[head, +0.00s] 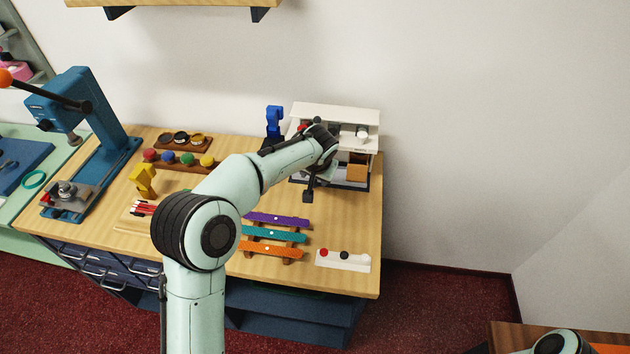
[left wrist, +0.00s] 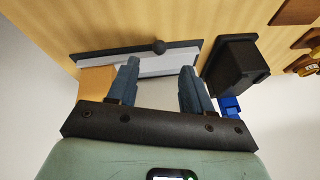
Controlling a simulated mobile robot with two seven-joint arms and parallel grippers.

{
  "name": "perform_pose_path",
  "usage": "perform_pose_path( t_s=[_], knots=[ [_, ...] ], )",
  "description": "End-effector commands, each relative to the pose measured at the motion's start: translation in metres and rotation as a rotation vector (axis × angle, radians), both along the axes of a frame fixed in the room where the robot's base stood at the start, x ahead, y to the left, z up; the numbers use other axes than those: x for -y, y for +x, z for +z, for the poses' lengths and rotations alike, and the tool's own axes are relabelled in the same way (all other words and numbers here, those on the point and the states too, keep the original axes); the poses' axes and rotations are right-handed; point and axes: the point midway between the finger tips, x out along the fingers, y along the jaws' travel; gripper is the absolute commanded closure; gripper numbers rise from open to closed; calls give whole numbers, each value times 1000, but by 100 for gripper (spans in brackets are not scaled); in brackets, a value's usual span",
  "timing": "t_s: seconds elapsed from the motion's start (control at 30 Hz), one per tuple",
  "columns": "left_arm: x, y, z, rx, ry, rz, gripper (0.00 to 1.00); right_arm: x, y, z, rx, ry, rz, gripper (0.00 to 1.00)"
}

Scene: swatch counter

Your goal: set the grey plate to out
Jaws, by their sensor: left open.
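The grey plate (left wrist: 150,63) shows in the left wrist view as a pale slab with a dark front strip. In the head view my arm partly covers the white machine (head: 335,110) at the back right of the counter, where the plate is. My left gripper (left wrist: 160,68) is open, with its two fingers apart over the plate and pointing toward the strip. In the head view the left gripper (head: 308,193) is dark and in front of the machine. My right gripper is not in view.
An orange block (left wrist: 96,85) stands beside the plate. A black box (left wrist: 238,68) and a blue device (head: 274,122) are on the machine's other side. Coloured strips (head: 275,235) and a white block with knobs (head: 343,260) lie nearer the front.

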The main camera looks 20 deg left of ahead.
Motion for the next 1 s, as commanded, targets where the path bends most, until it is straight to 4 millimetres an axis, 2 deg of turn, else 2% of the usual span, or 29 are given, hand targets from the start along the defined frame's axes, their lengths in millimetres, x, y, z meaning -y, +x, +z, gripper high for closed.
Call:
perform_pose_path(
  t_s=[0.03, 0.2, 0.4, 0.8, 0.87, 0.9, 0.97, 1.0],
  knots=[
    [-3, 5, -11, -3, 1, 1, 50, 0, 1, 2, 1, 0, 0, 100],
    [-9, 17, -42, -3, -1, 1, 50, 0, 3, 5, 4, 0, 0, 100],
    [-15, 27, -64, 0, 0, 1, 50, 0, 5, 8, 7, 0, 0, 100],
    [-16, 30, -71, 2, -1, 0, 50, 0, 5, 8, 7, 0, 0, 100],
    [-16, 30, -71, 2, -1, -1, 66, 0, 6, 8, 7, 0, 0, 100],
    [-16, 30, -71, 2, -1, -1, 79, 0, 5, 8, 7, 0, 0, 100],
    [-16, 30, -70, 2, -1, 0, 99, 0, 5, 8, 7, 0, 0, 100],
    [-16, 30, -70, 2, 0, 1, 100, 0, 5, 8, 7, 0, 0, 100]
  ],
)
